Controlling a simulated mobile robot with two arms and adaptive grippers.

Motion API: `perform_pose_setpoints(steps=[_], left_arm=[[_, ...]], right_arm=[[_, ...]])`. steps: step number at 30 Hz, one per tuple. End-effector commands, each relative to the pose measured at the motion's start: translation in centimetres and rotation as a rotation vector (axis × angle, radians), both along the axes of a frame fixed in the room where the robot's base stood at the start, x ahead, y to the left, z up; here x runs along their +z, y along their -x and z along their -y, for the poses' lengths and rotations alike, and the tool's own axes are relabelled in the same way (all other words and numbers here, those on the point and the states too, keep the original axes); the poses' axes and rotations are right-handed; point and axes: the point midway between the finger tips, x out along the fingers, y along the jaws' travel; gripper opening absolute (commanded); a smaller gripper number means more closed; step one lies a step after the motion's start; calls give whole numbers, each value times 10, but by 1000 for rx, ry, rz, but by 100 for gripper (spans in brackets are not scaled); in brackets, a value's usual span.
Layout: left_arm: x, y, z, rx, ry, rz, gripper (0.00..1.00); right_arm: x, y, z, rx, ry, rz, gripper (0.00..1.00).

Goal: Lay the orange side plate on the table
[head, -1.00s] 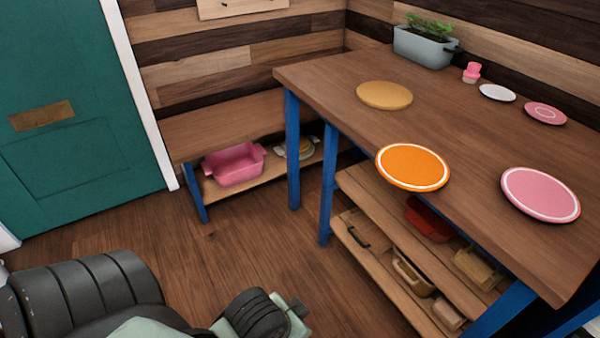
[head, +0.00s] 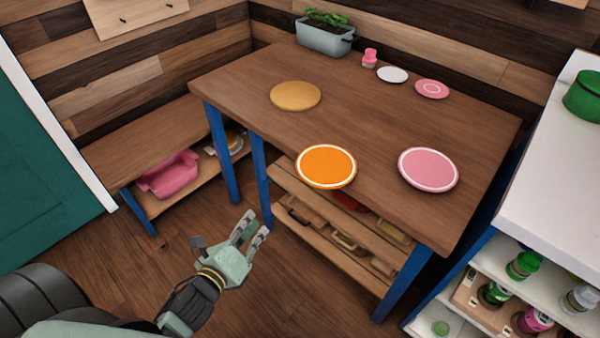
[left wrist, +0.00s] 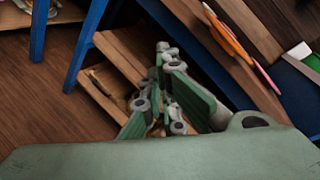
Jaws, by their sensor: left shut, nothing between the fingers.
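The orange side plate (head: 326,167) with a white ring lies flat on the wooden table (head: 400,112) at its near edge, seeming to reach slightly over it. In the left wrist view the orange plate (left wrist: 228,35) shows edge-on at the upper right. My left gripper (head: 252,230) is shut and empty, in front of the table and below its top, apart from the plate. Its fingers (left wrist: 170,95) also show in the left wrist view, before the shelves. My right gripper is not in view.
A pink plate (head: 428,170) lies right of the orange one, a tan round plate (head: 295,96) behind it. Small plates, a pink cup (head: 369,58) and a planter (head: 326,40) stand at the back. A white counter (head: 555,190) is at right. The table's middle is clear.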

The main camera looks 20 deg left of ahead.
Motion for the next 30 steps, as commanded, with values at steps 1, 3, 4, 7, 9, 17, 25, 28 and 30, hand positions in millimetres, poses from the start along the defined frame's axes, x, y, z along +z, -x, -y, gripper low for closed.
perform_pose_setpoints(steps=[1,3,4,7,9,17,25,28,30], left_arm=[[22,2,3,-71,-128,46,0],[37,5,10,-167,-298,120,0],[42,7,13,-202,-365,149,0],[56,16,23,-300,-547,239,0],[62,21,29,-349,-637,290,0],[67,20,39,-402,-743,357,0],[69,-28,55,-398,-741,357,0],[69,-49,63,-400,-741,357,0],[68,-62,68,-398,-739,355,0]], right_arm=[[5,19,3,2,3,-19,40],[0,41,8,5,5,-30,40],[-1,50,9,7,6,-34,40],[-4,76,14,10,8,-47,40],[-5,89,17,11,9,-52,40],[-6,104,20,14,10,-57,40],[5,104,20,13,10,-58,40],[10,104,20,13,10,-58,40],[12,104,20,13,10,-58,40]])
